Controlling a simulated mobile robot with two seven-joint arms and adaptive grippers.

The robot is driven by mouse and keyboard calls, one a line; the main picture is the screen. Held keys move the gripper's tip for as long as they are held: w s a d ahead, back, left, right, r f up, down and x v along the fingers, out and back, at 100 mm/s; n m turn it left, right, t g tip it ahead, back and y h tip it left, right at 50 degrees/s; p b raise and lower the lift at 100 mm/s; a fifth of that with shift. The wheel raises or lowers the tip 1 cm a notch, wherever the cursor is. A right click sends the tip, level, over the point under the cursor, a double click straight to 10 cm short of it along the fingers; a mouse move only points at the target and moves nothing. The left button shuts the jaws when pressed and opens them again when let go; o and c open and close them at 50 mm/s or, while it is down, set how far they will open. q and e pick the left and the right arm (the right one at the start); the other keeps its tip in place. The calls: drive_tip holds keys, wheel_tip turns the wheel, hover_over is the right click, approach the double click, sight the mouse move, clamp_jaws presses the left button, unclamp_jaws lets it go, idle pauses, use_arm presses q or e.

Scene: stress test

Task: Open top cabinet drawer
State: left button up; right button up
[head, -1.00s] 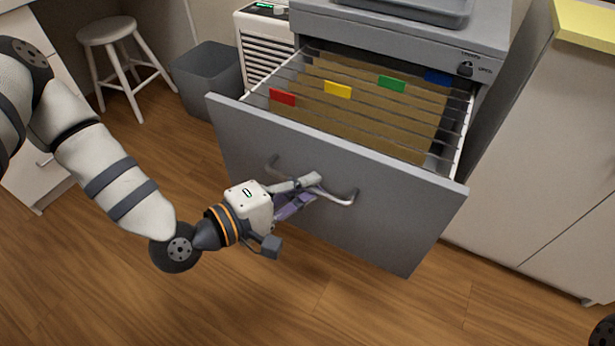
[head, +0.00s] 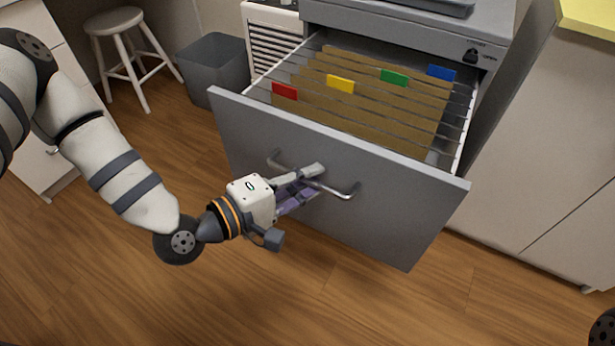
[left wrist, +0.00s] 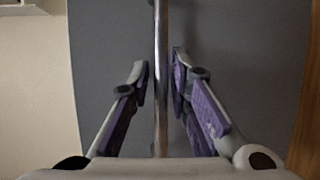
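The top cabinet drawer (head: 370,215) is pulled far out of the grey cabinet (head: 400,38). Its grey front has a curved metal bar handle (head: 345,192). In the left wrist view, the handle bar (left wrist: 161,50) runs between the two fingertips of the left gripper (left wrist: 160,75), with a narrow gap showing on each side. The fingers are apart, around the bar and not visibly clamped on it. My right gripper is not in view.
Folders with coloured tabs (head: 340,84) hang in the drawer. A grey bin (head: 214,66) and a white stool (head: 122,50) stand left of the cabinet. A pale cupboard (head: 545,150) is on the right. The wooden floor (head: 330,310) in front is clear.

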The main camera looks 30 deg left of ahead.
use_arm(q)
drive_tip(key=v, duration=1.2)
